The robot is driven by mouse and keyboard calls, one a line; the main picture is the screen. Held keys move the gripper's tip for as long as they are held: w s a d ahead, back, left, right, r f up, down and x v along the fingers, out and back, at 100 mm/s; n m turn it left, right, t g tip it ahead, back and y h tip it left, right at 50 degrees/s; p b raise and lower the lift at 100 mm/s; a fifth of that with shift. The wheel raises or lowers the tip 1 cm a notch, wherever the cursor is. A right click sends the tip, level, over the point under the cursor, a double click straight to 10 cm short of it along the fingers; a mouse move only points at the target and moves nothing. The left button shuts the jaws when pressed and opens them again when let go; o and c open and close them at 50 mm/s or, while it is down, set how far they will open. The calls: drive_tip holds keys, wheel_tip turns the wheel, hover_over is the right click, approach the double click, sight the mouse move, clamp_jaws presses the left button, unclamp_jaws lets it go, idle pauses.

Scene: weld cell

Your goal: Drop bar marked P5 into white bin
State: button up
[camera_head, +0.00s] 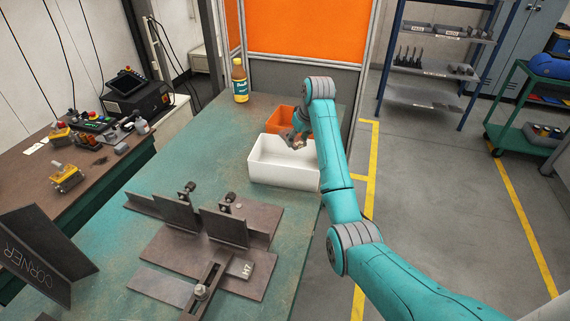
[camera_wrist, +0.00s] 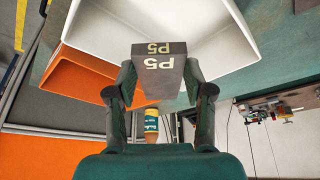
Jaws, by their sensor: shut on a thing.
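The grey bar marked P5 (camera_wrist: 158,75) is held between the fingers of my gripper (camera_wrist: 158,88) in the wrist view, with its white marking showing. In the head view my gripper (camera_head: 297,140) is over the white bin (camera_head: 270,178), and the bar is too small there to make out clearly. The white bin also shows behind the bar in the wrist view (camera_wrist: 215,50). Whether the bar's lower end is below the bin's rim cannot be told.
An orange bin (camera_head: 282,118) stands just behind the white bin. A bottle (camera_head: 240,80) stands at the table's back edge. A steel fixture marked H7 (camera_head: 215,240) and a black CORNER sign (camera_head: 40,250) occupy the front. The green tabletop (camera_head: 185,130) is clear left of the bins.

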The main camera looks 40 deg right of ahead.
drive_tip(key=shift+f, duration=1.75)
drive_tip(key=o, duration=1.2)
drive_tip(key=shift+f, duration=0.15)
drive_tip(key=v, duration=1.2)
drive_tip(key=shift+s, duration=0.1)
